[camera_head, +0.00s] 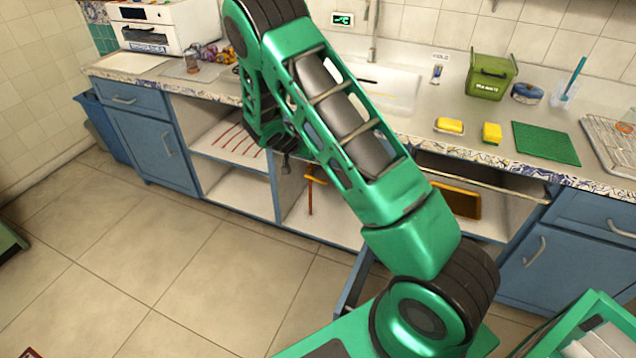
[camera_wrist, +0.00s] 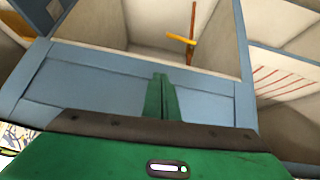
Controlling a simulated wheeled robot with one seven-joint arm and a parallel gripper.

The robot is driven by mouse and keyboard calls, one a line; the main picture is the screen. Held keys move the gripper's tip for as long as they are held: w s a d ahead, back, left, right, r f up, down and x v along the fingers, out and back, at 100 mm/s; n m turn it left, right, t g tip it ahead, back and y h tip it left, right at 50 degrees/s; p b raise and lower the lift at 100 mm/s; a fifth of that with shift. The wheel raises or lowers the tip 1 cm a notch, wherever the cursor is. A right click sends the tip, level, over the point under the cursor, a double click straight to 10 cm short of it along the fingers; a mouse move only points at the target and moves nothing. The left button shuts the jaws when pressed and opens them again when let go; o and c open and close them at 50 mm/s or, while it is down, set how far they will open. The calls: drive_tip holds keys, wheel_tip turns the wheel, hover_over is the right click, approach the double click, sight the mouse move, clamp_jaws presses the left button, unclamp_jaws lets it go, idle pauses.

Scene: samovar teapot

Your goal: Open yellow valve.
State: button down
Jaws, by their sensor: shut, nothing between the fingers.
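The yellow valve (camera_wrist: 181,40) is a small handle on a thin brown-orange pipe (camera_wrist: 192,22) inside an open cabinet compartment in the wrist view. In the head view the pipe (camera_head: 310,196) stands in the open cabinet under the counter, with the valve (camera_head: 318,180) partly hidden by my arm. My gripper (camera_wrist: 161,80) has its green fingers together and empty in the wrist view. In that picture the fingertips appear below the valve, apart from it, in front of a blue panel.
Blue cabinet framing (camera_wrist: 75,80) borders the compartment. A blue panel (camera_head: 353,285), apparently an open door, stands out beside my arm. A shelf with red stripes (camera_head: 232,139) lies left of the pipe. The counter (camera_head: 405,122) overhangs the cabinets. The floor (camera_head: 150,250) at left is clear.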

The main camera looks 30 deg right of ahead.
drive_tip(key=w+d+f+t+h, duration=0.1)
drive_tip(key=w+f, duration=0.1)
drive_tip(key=f, duration=0.6)
drive_tip(key=w+d+f+t+h, duration=0.1)
drive_tip(key=w+f+t, duration=0.1)
drive_tip(key=f, duration=0.6)
drive_tip(key=shift+w+f+h, duration=0.4)
drive_tip(key=shift+w, duration=0.2)
drive_tip(key=shift+d, duration=0.1)
drive_tip(key=a+f+x, duration=0.1)
drive_tip(key=f+x, duration=0.1)
drive_tip(key=x, duration=1)
drive_tip(key=shift+s+d+f, duration=0.2)
drive_tip(key=shift+d+f, duration=0.05)
drive_tip(key=shift+f, duration=0.15)
